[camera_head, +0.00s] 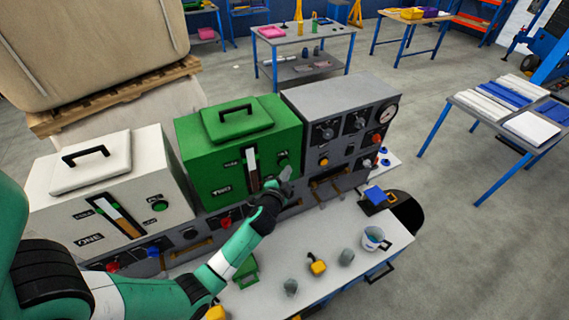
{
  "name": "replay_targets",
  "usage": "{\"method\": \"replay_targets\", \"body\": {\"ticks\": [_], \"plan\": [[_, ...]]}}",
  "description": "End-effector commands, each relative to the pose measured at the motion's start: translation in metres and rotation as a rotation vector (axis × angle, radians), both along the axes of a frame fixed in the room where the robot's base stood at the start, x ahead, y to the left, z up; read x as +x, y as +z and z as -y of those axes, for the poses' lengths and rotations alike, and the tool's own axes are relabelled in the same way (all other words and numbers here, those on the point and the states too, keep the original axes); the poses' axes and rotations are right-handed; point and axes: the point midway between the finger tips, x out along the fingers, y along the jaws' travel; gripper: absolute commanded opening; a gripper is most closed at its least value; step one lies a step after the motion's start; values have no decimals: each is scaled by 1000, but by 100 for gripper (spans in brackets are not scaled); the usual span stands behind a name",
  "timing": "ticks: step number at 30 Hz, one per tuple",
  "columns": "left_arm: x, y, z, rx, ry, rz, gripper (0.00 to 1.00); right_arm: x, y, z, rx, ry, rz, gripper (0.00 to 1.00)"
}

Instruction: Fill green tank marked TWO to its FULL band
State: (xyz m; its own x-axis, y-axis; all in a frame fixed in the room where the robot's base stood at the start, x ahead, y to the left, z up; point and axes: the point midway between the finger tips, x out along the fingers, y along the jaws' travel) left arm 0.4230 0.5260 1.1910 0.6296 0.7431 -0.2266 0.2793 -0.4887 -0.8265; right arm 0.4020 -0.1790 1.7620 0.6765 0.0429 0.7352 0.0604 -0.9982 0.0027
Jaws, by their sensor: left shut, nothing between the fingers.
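The green tank marked TWO (204,143) stands on the grey panel, its handled lid (237,124) shut. Its upright level gauge (251,165) is pale in the upper part and darker below; the exact level against any band is too small to read. A round green button (284,165) sits right of the gauge. My left gripper (287,174) is shut and empty, in front of the tank's lower right corner, close to that button. I cannot tell whether it touches it. My left arm hides part of the panel below. My right gripper is not in view.
The white tank marked ONE (140,160) stands left. A grey control box (335,100) with knobs and a dial is right. A red knob (226,222) and blue knob (153,251) line the lower panel. The bench (330,235) holds small cups, a yellow item (317,266) and a bucket (372,238).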

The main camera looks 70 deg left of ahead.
Motion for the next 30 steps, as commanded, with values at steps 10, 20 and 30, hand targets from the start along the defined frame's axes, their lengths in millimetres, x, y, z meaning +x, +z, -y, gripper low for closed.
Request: {"method": "replay_targets", "body": {"ticks": [10, 20, 30], "plan": [[0, 0, -3, 0, 1, 0, 0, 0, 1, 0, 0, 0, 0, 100], [0, 0, -9, 0, 0, 0, 0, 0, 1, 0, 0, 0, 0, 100], [-1, 0, -10, 0, 0, 0, 0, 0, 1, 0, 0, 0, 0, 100]]}}
